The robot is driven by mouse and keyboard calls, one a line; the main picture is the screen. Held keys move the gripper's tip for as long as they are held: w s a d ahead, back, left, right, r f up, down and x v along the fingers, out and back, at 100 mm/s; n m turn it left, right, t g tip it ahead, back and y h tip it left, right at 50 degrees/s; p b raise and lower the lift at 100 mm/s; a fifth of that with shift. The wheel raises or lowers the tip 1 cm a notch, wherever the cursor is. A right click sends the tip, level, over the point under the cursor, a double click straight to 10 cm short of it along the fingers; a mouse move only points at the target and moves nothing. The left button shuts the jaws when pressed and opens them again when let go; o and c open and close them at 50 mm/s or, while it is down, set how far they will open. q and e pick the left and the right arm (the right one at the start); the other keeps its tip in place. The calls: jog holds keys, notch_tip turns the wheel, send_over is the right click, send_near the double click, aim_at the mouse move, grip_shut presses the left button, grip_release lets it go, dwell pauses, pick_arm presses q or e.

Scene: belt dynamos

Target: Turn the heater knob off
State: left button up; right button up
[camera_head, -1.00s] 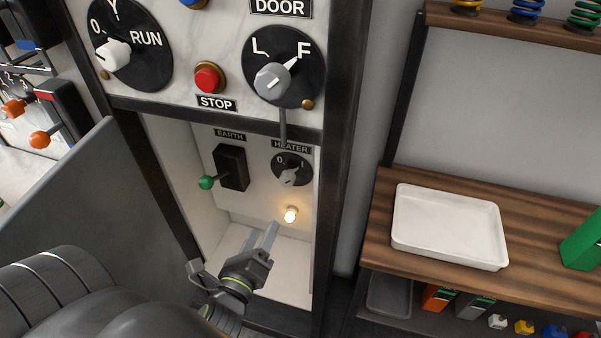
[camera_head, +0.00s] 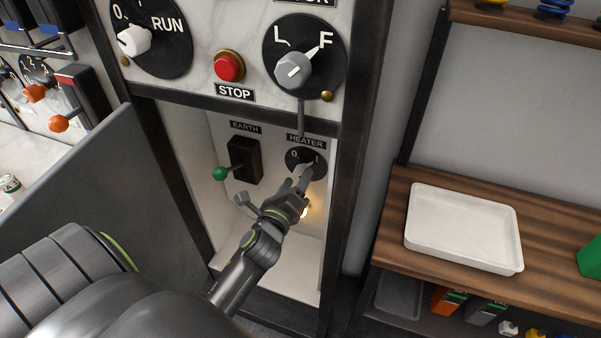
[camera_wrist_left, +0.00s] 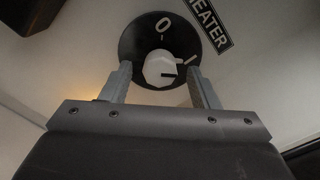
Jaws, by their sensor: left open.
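The heater dial (camera_head: 317,160) is a small black disc marked 0 and I, under the HEATER label (camera_head: 305,141) in the lower recess of the panel. My left gripper (camera_head: 303,178) reaches up in front of it and hides its knob in the head view. In the left wrist view the white heater knob (camera_wrist_left: 160,68) sits between the open fingers of my left gripper (camera_wrist_left: 160,82). Its dark mark points right, towards the I side. Contact with the knob cannot be told. My right gripper is not in view.
The lit heater lamp (camera_head: 306,209) glows behind my left gripper. A black EARTH switch (camera_head: 245,160) with a green-tipped lever (camera_head: 220,173) is left of the dial. Dark frame posts bound the recess.

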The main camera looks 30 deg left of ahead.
aim_at(298, 177)
pick_arm(q)
jog(key=shift+x, duration=1.8)
jog(key=shift+c, duration=0.3)
jog(key=c, duration=0.9)
